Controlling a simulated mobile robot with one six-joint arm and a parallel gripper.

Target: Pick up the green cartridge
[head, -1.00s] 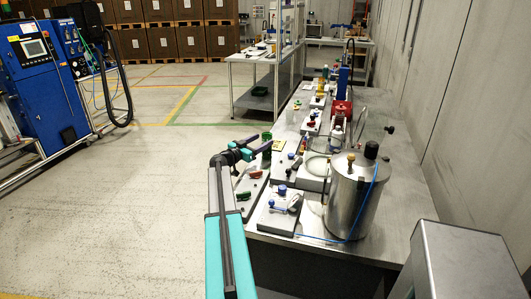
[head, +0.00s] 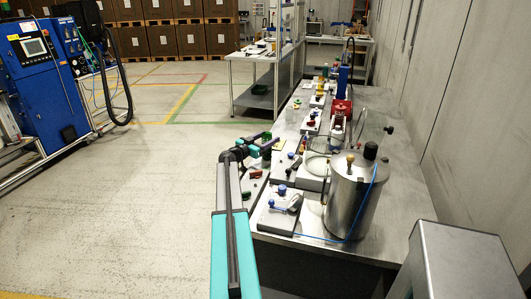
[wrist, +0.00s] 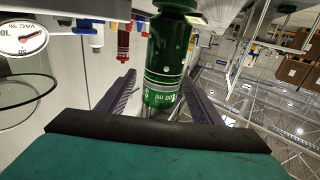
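The green cartridge (wrist: 165,62) is a dark green cylinder with white markings, and it fills the middle of the wrist view. In the head view the cartridge (head: 267,153) is small and partly hidden by my gripper at the left edge of the bench. My gripper (wrist: 158,82) is open, with one dark finger on each side of the cartridge. A gap shows between the left finger and the cartridge; the right finger is very close, and I cannot tell whether it touches.
The metal bench (head: 385,205) carries a steel drum (head: 351,195) with a blue hose, a plate with a blue-handled part (head: 288,203) and several small bottles. In the wrist view a vacuum gauge (wrist: 22,38) and a red bottle (wrist: 123,42) show. Floor left of the bench is clear.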

